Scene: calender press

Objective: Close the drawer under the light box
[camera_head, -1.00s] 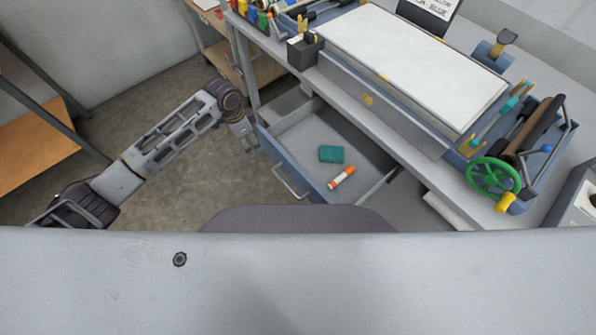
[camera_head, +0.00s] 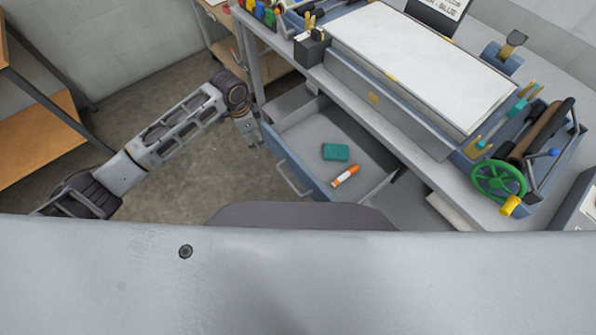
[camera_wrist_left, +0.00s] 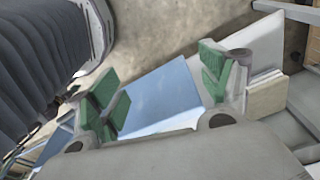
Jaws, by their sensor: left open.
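The drawer (camera_head: 376,172) under the light box (camera_head: 422,65) stands pulled out, its blue front with a bar handle (camera_head: 293,181) facing lower left. A teal block (camera_head: 335,152) and an orange-and-white marker (camera_head: 345,176) lie in it. My left gripper (camera_head: 249,137) hangs beside the drawer's far left corner, pointing down; I cannot tell whether it touches. In the left wrist view my left gripper (camera_wrist_left: 160,88) is open with green pads apart, and a blue surface, apparently the drawer front (camera_wrist_left: 165,92), shows between and beyond the fingers. My right gripper is out of view.
The bench carries a black pen holder (camera_head: 312,47), a green handwheel (camera_head: 499,181) and a dark roller (camera_head: 542,132). A wooden shelf (camera_head: 35,140) stands at the left.

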